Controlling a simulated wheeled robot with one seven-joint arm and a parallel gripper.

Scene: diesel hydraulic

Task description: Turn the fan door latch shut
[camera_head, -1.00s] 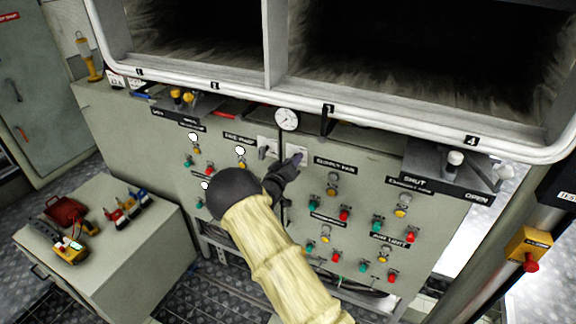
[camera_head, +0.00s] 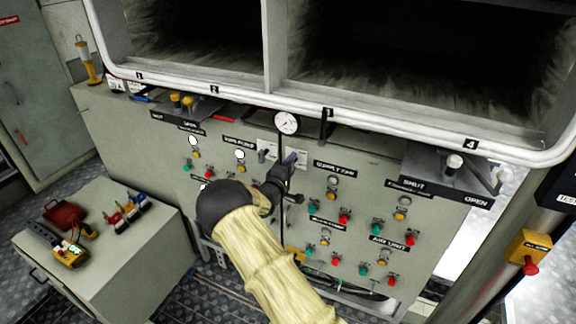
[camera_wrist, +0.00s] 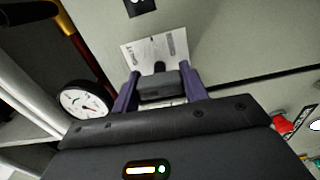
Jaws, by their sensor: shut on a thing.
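The fan door latch (camera_wrist: 158,86) is a dark grey handle on a short dark pivot, in front of a white label plate (camera_wrist: 155,50) on the grey panel. In the wrist view my gripper (camera_wrist: 158,84) has its two purple fingers on either side of the handle, shut on it. In the head view my gripper (camera_head: 288,164) is at the panel just below the round gauge (camera_head: 286,122), and it hides most of the latch. The label plate also shows there (camera_head: 268,148), left of the fingers.
A white rail (camera_head: 370,128) and open bays overhang the panel. Buttons and lamps surround my gripper, with a red button (camera_head: 344,215) to its lower right. A lever unit marked SHUT and OPEN (camera_head: 445,178) stands right. A cabinet (camera_head: 110,260) with tools is at left.

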